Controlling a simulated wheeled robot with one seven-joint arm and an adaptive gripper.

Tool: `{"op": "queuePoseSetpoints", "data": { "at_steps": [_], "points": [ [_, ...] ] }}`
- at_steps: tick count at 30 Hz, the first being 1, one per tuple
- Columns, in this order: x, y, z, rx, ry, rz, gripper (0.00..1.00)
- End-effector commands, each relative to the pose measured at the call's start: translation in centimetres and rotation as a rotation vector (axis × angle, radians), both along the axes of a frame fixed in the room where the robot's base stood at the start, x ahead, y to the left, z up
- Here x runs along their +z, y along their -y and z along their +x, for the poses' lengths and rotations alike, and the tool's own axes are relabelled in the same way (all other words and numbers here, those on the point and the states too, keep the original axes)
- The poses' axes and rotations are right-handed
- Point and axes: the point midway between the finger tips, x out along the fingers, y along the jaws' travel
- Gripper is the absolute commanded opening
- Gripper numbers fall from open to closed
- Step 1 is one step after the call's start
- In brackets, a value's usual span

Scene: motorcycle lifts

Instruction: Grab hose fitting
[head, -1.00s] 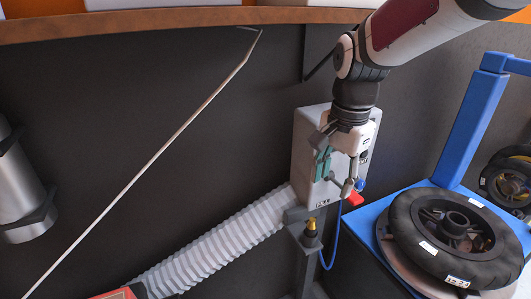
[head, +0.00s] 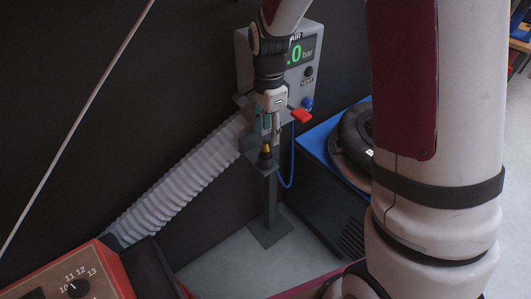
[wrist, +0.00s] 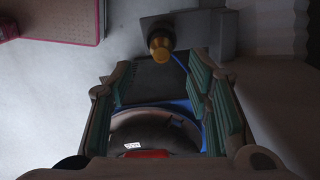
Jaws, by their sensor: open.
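The hose fitting (head: 265,151) is a small brass-yellow piece on a dark base, on a small bracket of the grey air unit's stand. In the wrist view the fitting (wrist: 160,47) shows at top centre, beyond the fingertips. My gripper (head: 267,124) points down just above the fitting in the head view and hides part of the air unit. Its green-padded jaws (wrist: 158,84) are open, and nothing is between the pads. The fitting appears apart from the fingers.
A blue hose (head: 288,173) hangs beside the stand. The blue lift with a tyre (head: 356,135) stands right.

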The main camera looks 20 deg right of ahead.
Motion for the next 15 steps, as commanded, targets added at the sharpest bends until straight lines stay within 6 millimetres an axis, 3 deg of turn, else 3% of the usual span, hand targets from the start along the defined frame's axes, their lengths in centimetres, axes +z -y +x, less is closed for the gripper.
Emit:
{"op": "queuePoseSetpoints", "data": {
  "at_steps": [15],
  "points": [
    [-5.3, -0.8, 0.0, 0.002, -0.001, 0.001, 0.46]
  ]
}}
